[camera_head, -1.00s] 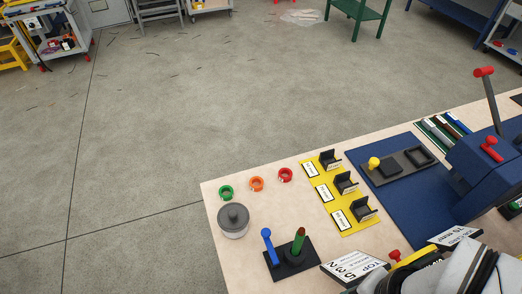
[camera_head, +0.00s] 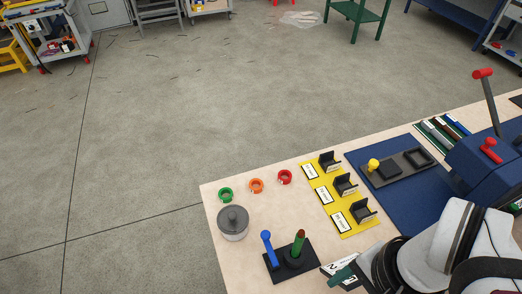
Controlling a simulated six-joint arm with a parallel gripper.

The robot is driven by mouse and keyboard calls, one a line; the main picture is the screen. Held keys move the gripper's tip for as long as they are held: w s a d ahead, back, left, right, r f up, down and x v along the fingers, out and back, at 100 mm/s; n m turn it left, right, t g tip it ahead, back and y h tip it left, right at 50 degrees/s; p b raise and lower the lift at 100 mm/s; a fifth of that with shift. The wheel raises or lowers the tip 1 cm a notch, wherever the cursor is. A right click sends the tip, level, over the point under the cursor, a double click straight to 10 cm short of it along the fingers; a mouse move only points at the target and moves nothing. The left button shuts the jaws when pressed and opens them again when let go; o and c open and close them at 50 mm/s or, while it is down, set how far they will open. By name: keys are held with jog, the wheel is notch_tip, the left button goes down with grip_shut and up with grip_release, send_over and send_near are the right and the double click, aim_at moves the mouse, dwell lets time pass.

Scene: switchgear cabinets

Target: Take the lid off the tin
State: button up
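The tin (camera_head: 233,234) is a short, light grey cylinder near the left corner of the table. Its dark grey lid (camera_head: 234,217) with a round knob sits on top. My arm (camera_head: 442,248), white with black bands, reaches in from the lower right, well to the right of the tin. A dark teal part (camera_head: 343,274) sticks out at the left end of my arm and may belong to my gripper. No pair of fingertips can be made out, and nothing of mine touches the tin.
Green, orange and red rings (camera_head: 256,186) lie behind the tin. A black base (camera_head: 278,268) with blue and green upright handles stands to its right. A yellow plate (camera_head: 347,218) with black holders and a blue lever machine (camera_head: 478,160) are farther right.

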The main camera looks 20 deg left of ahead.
jog(key=w+a+r+m, duration=0.2)
jog(key=w+a, duration=0.2)
jog(key=w, duration=0.1)
jog(key=m+h, duration=0.2)
jog(key=m, duration=0.7)
send_over(232, 214)
notch_tip(232, 214, down, 3)
notch_tip(232, 214, down, 16)
jog(key=shift+r, duration=0.15)
grip_shut()
